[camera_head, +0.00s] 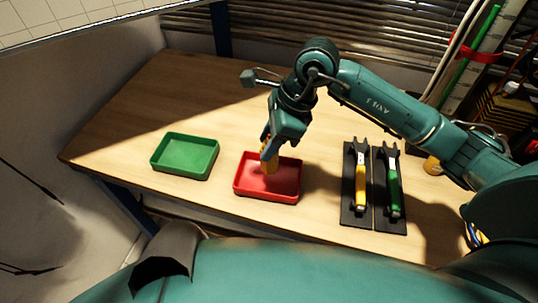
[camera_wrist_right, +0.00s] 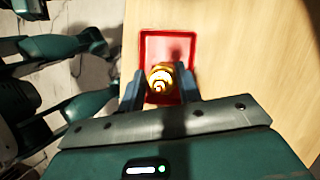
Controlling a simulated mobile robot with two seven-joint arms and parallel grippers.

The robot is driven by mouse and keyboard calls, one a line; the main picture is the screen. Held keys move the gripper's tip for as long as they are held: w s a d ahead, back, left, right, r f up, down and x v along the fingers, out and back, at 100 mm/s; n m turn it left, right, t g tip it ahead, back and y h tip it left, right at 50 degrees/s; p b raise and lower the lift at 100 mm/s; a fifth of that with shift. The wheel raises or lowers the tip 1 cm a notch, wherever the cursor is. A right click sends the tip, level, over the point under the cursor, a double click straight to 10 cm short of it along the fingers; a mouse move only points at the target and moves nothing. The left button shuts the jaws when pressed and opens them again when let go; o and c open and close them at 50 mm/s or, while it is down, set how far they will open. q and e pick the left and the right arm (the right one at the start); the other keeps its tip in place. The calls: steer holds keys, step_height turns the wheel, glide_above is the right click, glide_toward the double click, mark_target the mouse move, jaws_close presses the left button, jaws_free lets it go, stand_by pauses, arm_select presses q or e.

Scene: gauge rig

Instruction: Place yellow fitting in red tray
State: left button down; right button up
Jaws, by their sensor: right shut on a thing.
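The yellow fitting (camera_head: 270,161) is between the fingers of my right gripper (camera_head: 269,150), over the red tray (camera_head: 268,199). In the right wrist view the fitting (camera_wrist_right: 162,81) shows end-on, with my right gripper (camera_wrist_right: 170,88) shut on it and a finger at each side. The red tray (camera_wrist_right: 148,46) is behind the fitting in that view. I cannot tell whether the fitting's lower end touches the tray floor. My left gripper is not in the head view.
A green tray (camera_head: 186,172) sits on the wooden table (camera_head: 180,95), left of the red tray. To the right, a yellow-handled wrench (camera_head: 361,185) and a green-handled wrench (camera_head: 394,190) lie on black mats. The table's back left is clear.

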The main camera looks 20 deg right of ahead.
mark_target(271, 167)
steer(key=shift+f, duration=2.25)
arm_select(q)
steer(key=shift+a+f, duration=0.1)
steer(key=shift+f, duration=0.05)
arm_select(e)
steer(key=shift+f, duration=0.2)
steer(key=o, duration=1.1)
steer(key=shift+r, duration=0.1)
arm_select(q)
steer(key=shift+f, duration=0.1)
